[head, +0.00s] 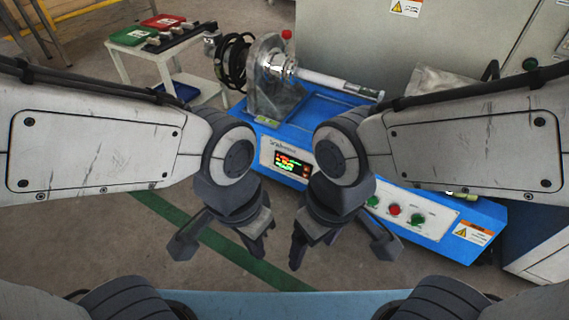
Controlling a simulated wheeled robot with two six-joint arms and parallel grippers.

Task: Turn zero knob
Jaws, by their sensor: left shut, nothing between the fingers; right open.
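The blue test machine (345,112) stands beyond my grippers, with a sloping white front panel. The panel has a lit display (292,163) with red and green digits. To its right are a green button (372,201), a red button (394,209) and another green button (418,218). I cannot make out which control is the zero knob; part of the panel is hidden behind my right wrist. My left gripper (261,242) is shut and empty, in front of the machine. My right gripper (314,248) is open and empty beside it. Both point down, apart from the panel.
A white side table (146,62) at the back left holds a green tray (131,35), a red tray (163,21) and a dark rack (178,38). A grey cabinet (455,40) stands behind the machine. A light blue surface edge (270,303) lies in front.

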